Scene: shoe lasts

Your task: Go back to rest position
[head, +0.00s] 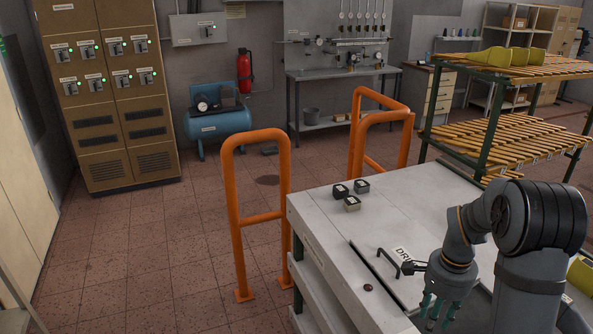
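My gripper (438,312) hangs at the lower right, below my bent grey arm, with its teal fingers pointing down. The fingers look spread apart, with nothing visible between them. It is over the near part of the light-grey table (325,204), close to the black handle (388,262) on a flat lid or panel. Yellow shoe lasts (497,57) lie on the top shelf of a rack at the right. A yellow object (582,273) shows partly behind my arm at the right edge.
Several small dark-topped blocks (352,203) sit on the table's far part. A small dark knob (368,287) lies near its left edge. Orange guard rails (260,218) stand beyond the table. The slatted wooden rack (510,142) stands behind my arm. The floor at left is clear.

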